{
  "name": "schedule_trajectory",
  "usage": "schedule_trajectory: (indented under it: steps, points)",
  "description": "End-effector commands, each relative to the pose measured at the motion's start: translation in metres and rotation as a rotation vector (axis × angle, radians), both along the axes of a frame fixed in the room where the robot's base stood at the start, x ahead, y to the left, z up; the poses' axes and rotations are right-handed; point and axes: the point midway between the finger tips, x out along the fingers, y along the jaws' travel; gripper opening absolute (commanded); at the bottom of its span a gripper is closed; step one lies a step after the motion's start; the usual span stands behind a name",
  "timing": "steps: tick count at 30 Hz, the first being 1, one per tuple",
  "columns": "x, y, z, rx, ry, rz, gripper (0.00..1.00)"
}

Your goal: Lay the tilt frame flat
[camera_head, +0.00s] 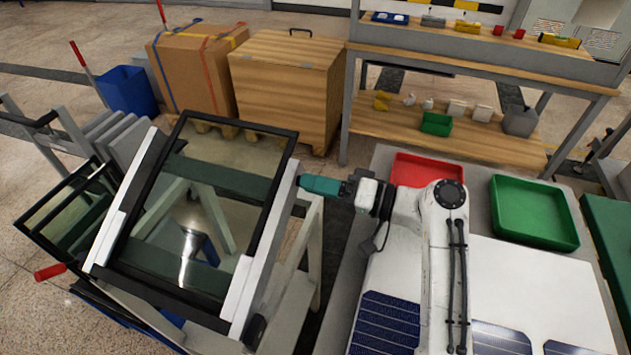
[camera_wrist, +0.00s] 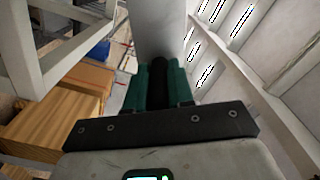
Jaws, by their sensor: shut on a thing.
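The tilt frame (camera_head: 259,262) stands at left in the head view, its light side rails sloping up and away. A black-edged glass pane (camera_head: 205,215) lies on it at the same tilt. My gripper (camera_head: 304,182) reaches from the right, and its teal fingers meet the frame's right rail near the upper end. In the wrist view the teal fingers of my gripper (camera_wrist: 158,82) are shut on a dark part in line with a pale beam (camera_wrist: 160,30). I take this to be the tilt frame's edge; the exact contact is partly hidden.
A bench at right holds a red tray (camera_head: 428,170), a green tray (camera_head: 535,212) and solar panels (camera_head: 385,322). A wooden crate (camera_head: 285,85), a cardboard box (camera_head: 195,70) and a blue bin (camera_head: 127,90) stand behind. Shelving (camera_head: 450,130) is at the back right.

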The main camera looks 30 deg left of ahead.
Motion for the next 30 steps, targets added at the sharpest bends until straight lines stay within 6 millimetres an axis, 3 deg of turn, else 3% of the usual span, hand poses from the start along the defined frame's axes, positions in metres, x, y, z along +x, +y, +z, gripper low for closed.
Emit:
schedule_trajectory:
  steps: [9, 23, 24, 30]
  points:
    - [0.004, 0.0006, -0.012, -0.023, 0.097, 0.0, 0.0]
    - [0.0041, 0.0007, -0.0128, -0.025, 0.108, 0.001, 0.0]
    - [0.0042, 0.0007, -0.0128, -0.026, 0.108, 0.001, 0.25]
    - [0.0042, 0.0008, -0.0128, -0.025, 0.107, 0.001, 0.44]
